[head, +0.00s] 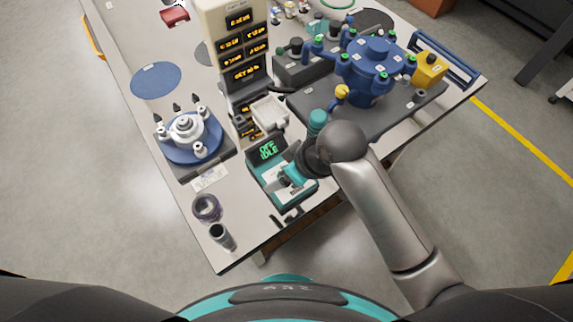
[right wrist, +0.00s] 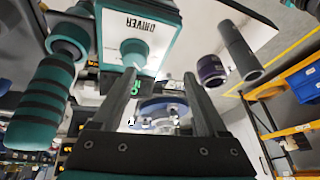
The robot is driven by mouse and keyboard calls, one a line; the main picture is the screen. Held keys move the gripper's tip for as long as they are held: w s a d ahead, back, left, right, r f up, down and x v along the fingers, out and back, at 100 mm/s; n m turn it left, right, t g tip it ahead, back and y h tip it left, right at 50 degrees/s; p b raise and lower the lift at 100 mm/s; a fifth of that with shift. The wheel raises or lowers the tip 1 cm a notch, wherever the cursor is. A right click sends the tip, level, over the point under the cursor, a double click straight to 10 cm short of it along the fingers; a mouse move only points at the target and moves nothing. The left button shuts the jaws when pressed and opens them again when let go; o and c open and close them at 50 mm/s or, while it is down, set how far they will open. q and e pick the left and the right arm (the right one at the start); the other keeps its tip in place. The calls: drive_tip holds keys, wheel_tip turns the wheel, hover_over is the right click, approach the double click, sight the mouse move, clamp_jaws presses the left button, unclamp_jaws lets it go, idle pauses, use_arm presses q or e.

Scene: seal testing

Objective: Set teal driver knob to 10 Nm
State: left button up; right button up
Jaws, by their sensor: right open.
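The teal driver station (head: 258,182) stands near the table's front edge, with its display (head: 268,150) reading OFF IDLE in green. In the right wrist view its face (right wrist: 165,20) is labelled DRIVER and bears the round teal knob (right wrist: 133,50). My right gripper (head: 286,181) is over the station in the head view and hides the knob there. In the right wrist view my gripper (right wrist: 160,75) is open and empty. The knob shows just beyond the left fingertip; I cannot tell whether they touch. My left gripper is not in view.
The teal-handled driver (head: 317,119) stands beside my right wrist; its striped grip (right wrist: 42,105) shows in the wrist view. A dark ring-shaped part (head: 207,208) and a grey cylinder (head: 222,237) sit left of the station. A blue valve assembly (head: 372,70) stands behind.

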drive_tip(key=w+a+r+n+g, duration=0.2)
drive_tip(key=a+r+n, duration=0.2)
drive_tip(key=r+n, duration=0.25)
drive_tip(key=w+d+r+n+g+h, duration=0.1)
drive_tip(key=w+d+r+n+h, duration=0.1)
drive_tip(key=d+r+n+h, duration=0.3)
drive_tip(key=shift+n, duration=0.35)
drive_tip(key=f+b, duration=0.1)
drive_tip(key=f, duration=0.6)
drive_tip(key=f+b, duration=0.2)
drive_tip(key=f, duration=0.6)
drive_tip(key=shift+s+a+f, duration=0.15)
drive_tip(key=shift+a+f, duration=0.05)
clamp_jaws()
